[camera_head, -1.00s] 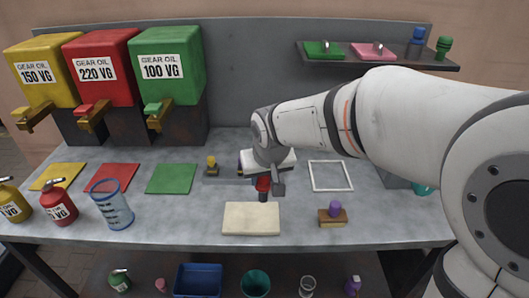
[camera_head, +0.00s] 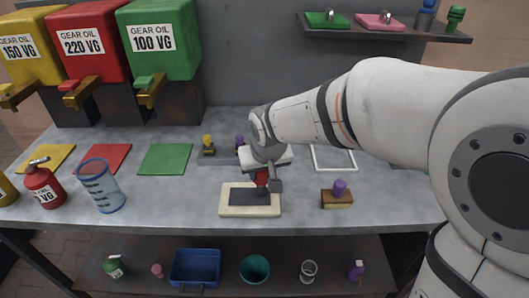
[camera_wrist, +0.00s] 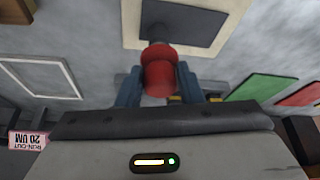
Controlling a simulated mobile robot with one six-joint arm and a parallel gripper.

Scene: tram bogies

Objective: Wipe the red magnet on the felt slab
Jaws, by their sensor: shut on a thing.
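My gripper (camera_head: 261,182) is shut on the red magnet (camera_wrist: 159,72), which points down between the two fingers in the wrist view. The magnet also shows as a small red piece in the head view (camera_head: 262,177). The cream felt slab (camera_head: 232,212) lies flat on the bench right under the gripper. A dark grey rectangular patch (camera_head: 247,197) covers the middle of the slab. The magnet's dark lower end is over or at the patch's edge; I cannot tell whether it touches. The slab's cream rim also shows in the wrist view (camera_wrist: 131,22).
A purple-knobbed brush block (camera_head: 337,199) stands right of the slab, with a white frame (camera_head: 317,167) behind it. Yellow-topped (camera_head: 208,146) and purple-topped pieces stand behind the gripper. A blue-marked clear beaker (camera_head: 101,188) stands at left.

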